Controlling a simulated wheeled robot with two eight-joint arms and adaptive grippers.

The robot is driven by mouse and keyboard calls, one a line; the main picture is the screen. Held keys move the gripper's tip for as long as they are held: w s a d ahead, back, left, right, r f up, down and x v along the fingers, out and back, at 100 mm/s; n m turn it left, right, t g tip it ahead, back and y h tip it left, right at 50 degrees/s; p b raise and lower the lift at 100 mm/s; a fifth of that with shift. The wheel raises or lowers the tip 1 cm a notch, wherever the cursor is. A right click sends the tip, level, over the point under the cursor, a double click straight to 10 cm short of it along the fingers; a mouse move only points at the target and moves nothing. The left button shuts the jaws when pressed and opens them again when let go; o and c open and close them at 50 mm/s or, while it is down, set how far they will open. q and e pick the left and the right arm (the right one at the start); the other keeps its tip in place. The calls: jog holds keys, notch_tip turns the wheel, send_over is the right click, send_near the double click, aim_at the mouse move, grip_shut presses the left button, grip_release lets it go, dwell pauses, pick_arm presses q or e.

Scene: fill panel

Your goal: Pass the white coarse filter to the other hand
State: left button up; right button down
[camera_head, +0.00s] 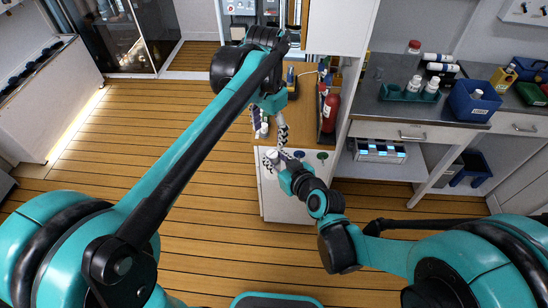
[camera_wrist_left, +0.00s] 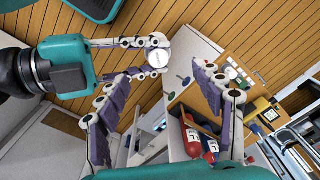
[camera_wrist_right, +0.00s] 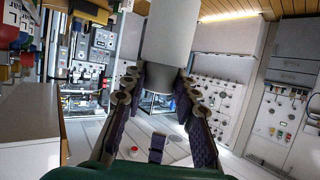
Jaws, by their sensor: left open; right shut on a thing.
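The white coarse filter shows in the right wrist view as a pale cylinder (camera_wrist_right: 167,30) with a grey neck. My right gripper (camera_wrist_right: 160,92) is shut on that neck, one finger on each side. In the left wrist view the filter's round white end (camera_wrist_left: 157,58) faces the camera, and my right gripper (camera_wrist_left: 144,44) grips it from the left. My left gripper (camera_wrist_left: 165,95) is open and empty, its fingers spread, with the filter beyond and apart from them. In the head view my left gripper (camera_head: 270,130) hangs just above the filter (camera_head: 271,155) and my right gripper (camera_head: 283,165).
A wooden-topped cabinet (camera_head: 270,200) stands below and behind the grippers. A red bottle (camera_head: 330,112) stands on its right side; a blue one (camera_wrist_left: 210,147) also shows in the left wrist view. A grey counter (camera_head: 390,70) at right holds a blue bin (camera_head: 473,108). The floor at left is clear.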

pick_arm(q)
jog(key=s+a+f+n+t, duration=0.3)
jog(key=s+a+f+n, duration=0.1)
jog(key=s+a, duration=0.2)
jog(key=s+a+f+n+t, duration=0.3)
jog(key=s+a+f+n, duration=0.1)
jog(key=s, duration=0.5)
jog(key=shift+s+a+f+t, duration=0.25)
jog(key=shift+a+f+t, duration=0.15)
jog(key=shift+a, duration=0.45)
